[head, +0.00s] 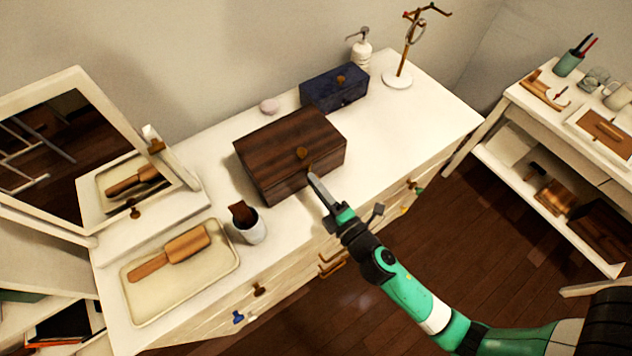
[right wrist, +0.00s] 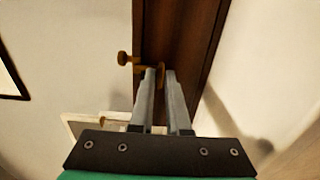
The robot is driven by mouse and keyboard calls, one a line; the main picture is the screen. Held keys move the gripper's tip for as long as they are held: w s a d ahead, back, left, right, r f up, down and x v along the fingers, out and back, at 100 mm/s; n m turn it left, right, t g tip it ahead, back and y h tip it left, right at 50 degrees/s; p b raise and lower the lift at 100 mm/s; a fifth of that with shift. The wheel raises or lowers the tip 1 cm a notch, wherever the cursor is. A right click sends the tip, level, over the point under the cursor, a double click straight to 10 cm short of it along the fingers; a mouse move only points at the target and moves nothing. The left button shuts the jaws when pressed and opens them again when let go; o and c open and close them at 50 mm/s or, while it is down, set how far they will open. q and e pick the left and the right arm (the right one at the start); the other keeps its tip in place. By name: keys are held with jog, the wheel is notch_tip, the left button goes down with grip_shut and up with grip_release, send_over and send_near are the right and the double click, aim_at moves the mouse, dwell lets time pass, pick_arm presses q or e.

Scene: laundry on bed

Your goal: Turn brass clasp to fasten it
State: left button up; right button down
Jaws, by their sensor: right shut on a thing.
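A dark wooden box (head: 275,150) with its lid down sits on the white dresser. My right gripper (head: 311,178) reaches the box front from the lower right. In the right wrist view, the fingers (right wrist: 161,74) are shut on the brass clasp piece (right wrist: 160,75) against the dark wood (right wrist: 182,35). The fingers partly hide the clasp. My left gripper is out of view.
A blue box (head: 334,90) stands behind the wooden box. A white cup (head: 249,228), a tray (head: 137,308) with a wooden brush (head: 180,250) and a mirror (head: 70,150) are at left.

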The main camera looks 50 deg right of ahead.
dwell(0.4)
jog(key=c, duration=1)
grip_release()
jog(key=shift+s, duration=0.1)
jog(key=b+v, duration=0.4)
jog(key=v, duration=0.7)
jog(key=shift+s, duration=0.2)
